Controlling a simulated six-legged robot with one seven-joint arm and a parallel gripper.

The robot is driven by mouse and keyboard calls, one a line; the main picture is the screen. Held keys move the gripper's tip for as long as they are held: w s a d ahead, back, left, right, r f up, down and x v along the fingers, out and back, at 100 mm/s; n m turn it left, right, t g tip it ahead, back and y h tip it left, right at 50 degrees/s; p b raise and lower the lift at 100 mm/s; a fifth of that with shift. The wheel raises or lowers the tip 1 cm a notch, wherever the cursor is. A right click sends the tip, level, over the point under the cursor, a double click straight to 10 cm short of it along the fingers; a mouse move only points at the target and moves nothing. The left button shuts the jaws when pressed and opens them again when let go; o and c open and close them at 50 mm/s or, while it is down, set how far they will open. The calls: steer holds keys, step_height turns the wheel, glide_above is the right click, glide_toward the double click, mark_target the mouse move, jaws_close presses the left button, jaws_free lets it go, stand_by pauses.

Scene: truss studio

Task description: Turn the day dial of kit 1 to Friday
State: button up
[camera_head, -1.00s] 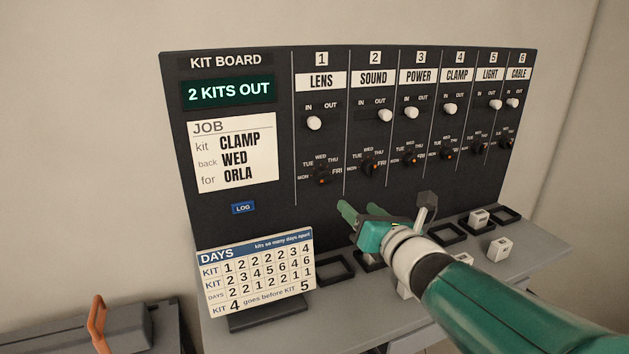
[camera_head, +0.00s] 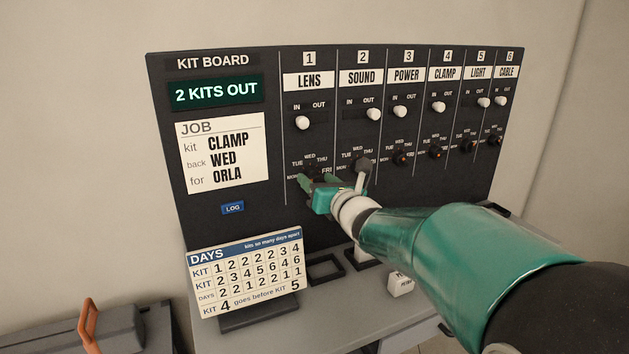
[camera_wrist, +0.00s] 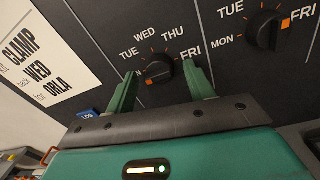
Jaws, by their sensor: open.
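The kit 1 day dial (camera_wrist: 158,69) is a black knob on the dark kit board, ringed by day names. Its orange mark sits at the lower left, by the Monday side; the Friday label (camera_wrist: 191,53) is at the right. In the wrist view my gripper (camera_wrist: 159,73) is open, with one green finger on each side of the dial. I cannot tell whether the fingers touch it. In the head view my gripper (camera_head: 317,181) is at the bottom of the LENS column and hides most of the dial.
The SOUND dial (camera_wrist: 268,30) is close on the right. White in/out knobs, such as the LENS one (camera_head: 302,123), stick out above the dials. A DAYS card (camera_head: 247,272) stands on the shelf below. A blue LOG button (camera_head: 232,208) is at the lower left.

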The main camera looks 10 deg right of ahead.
steer(key=shift+w+a, duration=0.1)
steer(key=shift+w, duration=0.2)
steer(key=c, duration=0.9)
steer(key=shift+c, duration=0.2)
